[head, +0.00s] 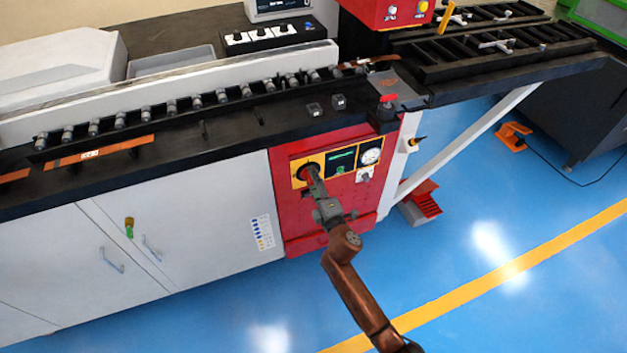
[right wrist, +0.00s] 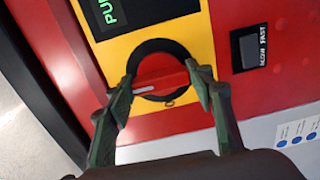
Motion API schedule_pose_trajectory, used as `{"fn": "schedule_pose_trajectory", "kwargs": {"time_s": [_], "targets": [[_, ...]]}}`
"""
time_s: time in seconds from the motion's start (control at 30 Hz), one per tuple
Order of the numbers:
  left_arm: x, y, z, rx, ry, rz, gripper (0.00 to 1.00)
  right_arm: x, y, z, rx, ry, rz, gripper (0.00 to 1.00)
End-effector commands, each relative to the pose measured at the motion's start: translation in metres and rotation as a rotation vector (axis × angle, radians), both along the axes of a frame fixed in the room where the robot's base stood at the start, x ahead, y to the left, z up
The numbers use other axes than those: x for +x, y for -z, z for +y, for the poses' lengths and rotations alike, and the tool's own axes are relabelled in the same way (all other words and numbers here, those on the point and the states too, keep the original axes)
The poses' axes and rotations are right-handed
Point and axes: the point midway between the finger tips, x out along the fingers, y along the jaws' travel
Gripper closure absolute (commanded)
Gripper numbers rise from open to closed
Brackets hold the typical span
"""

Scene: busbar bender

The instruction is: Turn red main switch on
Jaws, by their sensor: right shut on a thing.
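The red main switch (head: 304,169) is a red knob in a black round surround on a yellow plate, on the red front panel of the machine. In the head view my right gripper (head: 312,175) reaches up to it and partly covers it. In the right wrist view the red handle (right wrist: 163,75) lies slightly slanted across the black ring, with a white mark near its left end. The two dark green fingertips of my right gripper (right wrist: 158,78) are closed on the handle, one at each end. My left gripper is not in view.
A green-lit display (head: 342,159) and a round gauge (head: 371,156) sit right of the switch. White cabinet doors (head: 165,240) are to the left. A red-topped button box (head: 387,112) stands on the bench above. Blue floor is open in front.

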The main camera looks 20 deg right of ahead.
Motion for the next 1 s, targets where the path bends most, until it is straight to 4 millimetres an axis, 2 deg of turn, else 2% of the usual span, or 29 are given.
{"fn": "schedule_pose_trajectory", "kwargs": {"time_s": [0.03, 0.07, 0.3, 0.57, 0.67, 0.77, 1.0], "targets": [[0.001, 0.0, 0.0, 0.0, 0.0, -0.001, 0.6, 0.0, 0.001, 0.0, 0.004, 0.001, 0.001, 0.75], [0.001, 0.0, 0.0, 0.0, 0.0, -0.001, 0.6, 0.0, 0.001, 0.0, 0.004, 0.001, 0.001, 0.49], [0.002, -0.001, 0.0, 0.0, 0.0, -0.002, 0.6, 0.0, 0.001, 0.0, 0.002, 0.0, 0.001, 0.33], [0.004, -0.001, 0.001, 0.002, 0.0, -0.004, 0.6, -0.001, 0.0, 0.0, 0.001, 0.0, 0.001, 0.33], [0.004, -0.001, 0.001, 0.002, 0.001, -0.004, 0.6, -0.007, 0.001, -0.001, 0.0, 0.001, 0.002, 0.33], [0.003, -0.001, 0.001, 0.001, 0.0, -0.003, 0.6, -0.021, 0.002, -0.001, -0.001, 0.001, 0.002, 0.33], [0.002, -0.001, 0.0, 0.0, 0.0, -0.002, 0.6, -0.071, 0.002, -0.003, 0.001, 0.001, 0.003, 0.33]]}}
